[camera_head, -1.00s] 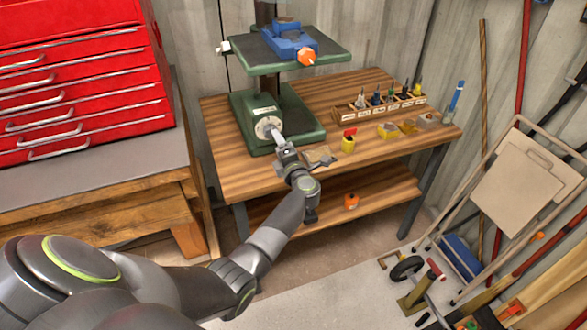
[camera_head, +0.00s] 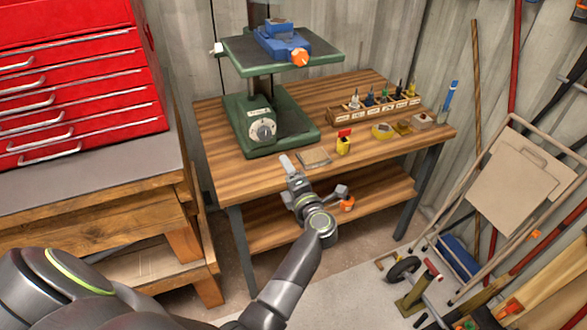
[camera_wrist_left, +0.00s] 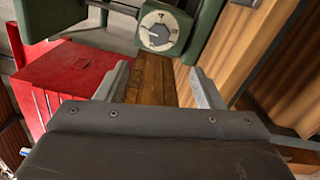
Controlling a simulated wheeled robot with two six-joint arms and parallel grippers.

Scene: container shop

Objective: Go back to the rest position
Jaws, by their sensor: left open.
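My left gripper (camera_head: 288,164) is over the front edge of the wooden workbench (camera_head: 225,173) in the head view. In the left wrist view its two fingers (camera_wrist_left: 158,85) stand apart with nothing between them but the bench wood behind. The green drill press (camera_head: 250,145) stands on the bench beyond the gripper, and its grey round dial (camera_head: 262,129) faces me, apart from the fingers. The dial also shows in the left wrist view (camera_wrist_left: 157,31). My right gripper is not in view.
A blue vise (camera_head: 283,42) sits on the press table. A yellow container (camera_head: 343,146), a flat grey piece (camera_head: 314,157) and a wooden rack (camera_head: 375,108) of small tools are on the bench. A red tool chest (camera_head: 85,95) stands left, a folded cart (camera_head: 515,185) right.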

